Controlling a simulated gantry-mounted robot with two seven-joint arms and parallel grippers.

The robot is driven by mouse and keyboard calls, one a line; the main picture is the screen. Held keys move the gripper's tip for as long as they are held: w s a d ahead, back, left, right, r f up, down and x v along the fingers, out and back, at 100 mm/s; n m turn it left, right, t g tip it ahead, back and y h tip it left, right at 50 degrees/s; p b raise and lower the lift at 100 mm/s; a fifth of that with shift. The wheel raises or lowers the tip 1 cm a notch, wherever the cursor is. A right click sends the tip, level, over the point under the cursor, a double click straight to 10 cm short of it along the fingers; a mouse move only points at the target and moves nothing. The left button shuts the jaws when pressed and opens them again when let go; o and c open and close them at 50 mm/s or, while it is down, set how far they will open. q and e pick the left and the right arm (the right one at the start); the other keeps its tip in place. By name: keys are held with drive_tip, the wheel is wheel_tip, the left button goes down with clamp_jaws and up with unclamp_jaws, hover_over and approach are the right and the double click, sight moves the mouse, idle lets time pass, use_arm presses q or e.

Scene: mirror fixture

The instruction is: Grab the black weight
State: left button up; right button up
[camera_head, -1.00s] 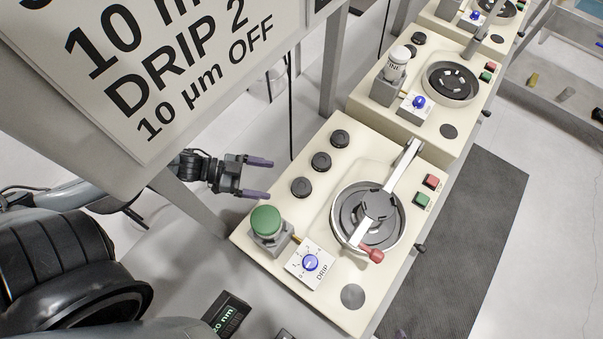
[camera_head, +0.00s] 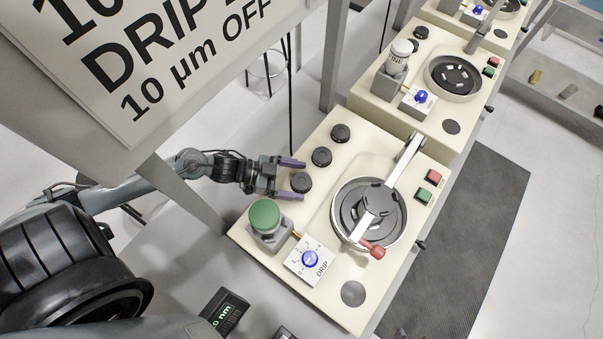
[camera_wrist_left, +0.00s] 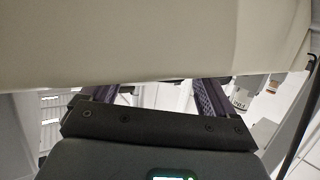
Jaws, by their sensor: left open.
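Three round black weights stand in a row on the cream top of the nearest machine: a far one (camera_head: 340,133), a middle one (camera_head: 321,156) and a near one (camera_head: 301,182). My left gripper (camera_head: 293,180) is open, its purple fingers reaching in from the left on either side of the near weight. I cannot tell whether they touch it. In the left wrist view the fingers (camera_wrist_left: 155,94) are spread, their tips hidden behind a cream surface (camera_wrist_left: 150,40). Only a thin dark edge shows between them. My right gripper is not in view.
A green-capped bottle (camera_head: 265,216) and a drip dial (camera_head: 310,260) stand just in front of the gripper. A round plate (camera_head: 345,215) under a red-tipped arm (camera_head: 372,249) is to the right. A large sign (camera_head: 170,60) hangs at upper left. Similar machines stand behind.

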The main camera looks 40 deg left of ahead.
use_arm(q)
drive_tip(key=shift+w+d, duration=0.1)
drive_tip(key=shift+d, duration=0.05)
drive_tip(key=shift+c, duration=0.4)
drive_tip(key=c, duration=1.4)
drive_tip(key=shift+r, duration=0.2)
